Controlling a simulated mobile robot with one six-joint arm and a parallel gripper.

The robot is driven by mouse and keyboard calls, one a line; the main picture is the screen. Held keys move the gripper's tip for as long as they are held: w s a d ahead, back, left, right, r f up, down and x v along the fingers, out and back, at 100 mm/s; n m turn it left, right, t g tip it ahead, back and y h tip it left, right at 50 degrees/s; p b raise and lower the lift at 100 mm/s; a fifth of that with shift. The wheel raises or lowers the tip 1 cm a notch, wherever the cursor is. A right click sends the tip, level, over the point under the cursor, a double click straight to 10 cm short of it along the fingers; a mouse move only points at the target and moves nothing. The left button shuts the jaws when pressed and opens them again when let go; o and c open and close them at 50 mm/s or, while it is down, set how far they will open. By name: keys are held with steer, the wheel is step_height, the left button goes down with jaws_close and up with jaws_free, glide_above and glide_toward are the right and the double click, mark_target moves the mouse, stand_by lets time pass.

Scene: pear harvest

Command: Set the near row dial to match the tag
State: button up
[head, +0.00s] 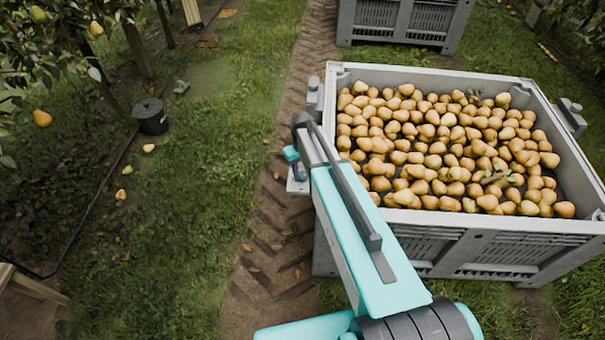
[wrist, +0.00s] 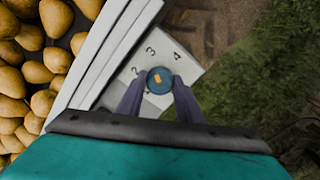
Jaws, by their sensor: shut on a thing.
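The dial (wrist: 159,80) is a round blue knob with an orange mark on its top. It sits on a pale plate (wrist: 188,68) printed with the numerals 2, 3 and 4; I cannot tell which number the mark points at. My gripper (wrist: 158,84) is shut on the dial, one dark finger on each side. In the head view the plate (head: 297,187) shows beside the crate's left wall, partly hidden by my gripper. I cannot make out a tag in either view.
A grey crate (head: 440,76) full of pears stands right of my arm. Another grey crate (head: 404,14) stands behind it. The grass and dirt track left of my arm are mostly clear.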

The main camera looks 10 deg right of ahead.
mark_target(303, 174)
steer(key=shift+d, duration=0.1)
stand_by(0.3)
steer(key=o, duration=1)
steer(key=shift+o, duration=0.2)
steer(key=shift+r, duration=0.1)
step_height(303, 174, up, 14)
steer(key=b, duration=0.1)
steer(key=shift+f+b, duration=0.2)
steer(key=shift+b, duration=0.2)
